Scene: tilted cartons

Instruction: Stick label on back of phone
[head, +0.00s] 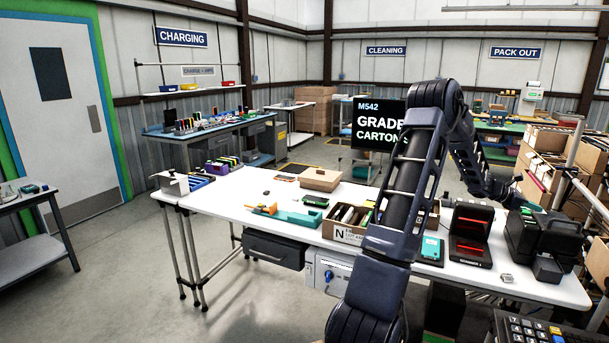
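A small dark phone-like slab (315,201) lies on the white table, left of the arm. Several phone-like slabs stand in an open carton marked N (346,233), partly hidden behind my arm. A teal-faced device (432,248) lies on a dark mat or pad right of my forearm. I cannot tell which of these is the task's phone. No label is clearly visible; a small pale object (507,277) lies near the table's front right. My gripper (516,196) is small and dark at the far right end of the arm, above the black machine. Its fingers and any held thing are unclear.
The white table (240,207) has clear room at its left. A black scanner (471,236) with red lines and a bulky black machine (543,243) stand at its right. Shelves of brown cartons (548,150) and metal rails rise beyond. A closed cardboard box (321,180) sits at the back.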

